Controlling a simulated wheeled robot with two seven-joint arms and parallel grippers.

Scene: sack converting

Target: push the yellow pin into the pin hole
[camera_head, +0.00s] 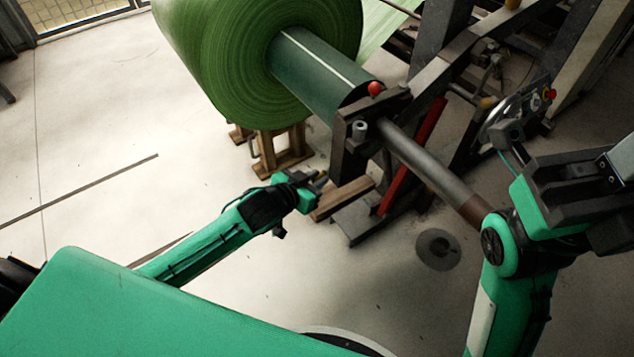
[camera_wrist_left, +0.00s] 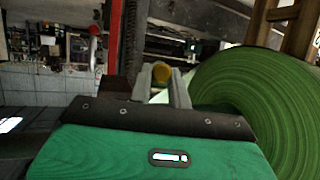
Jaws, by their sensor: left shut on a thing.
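My left gripper (camera_head: 318,180) reaches in from the left, low beside the dark roll stand (camera_head: 347,152). It is shut on the yellow pin (camera_wrist_left: 161,73), whose round end shows between the two grey fingers in the left wrist view. In the head view only a small yellow spot of the pin (camera_head: 321,174) shows at the fingertips. I cannot make out the pin hole, nor whether the pin touches the stand. My right arm (camera_head: 507,255) is at the right; its gripper end is dark and its fingers are unclear.
A large green roll (camera_head: 225,55) sits on a core and shaft above the stand. A steel shaft (camera_head: 430,165) sticks out toward my right arm.

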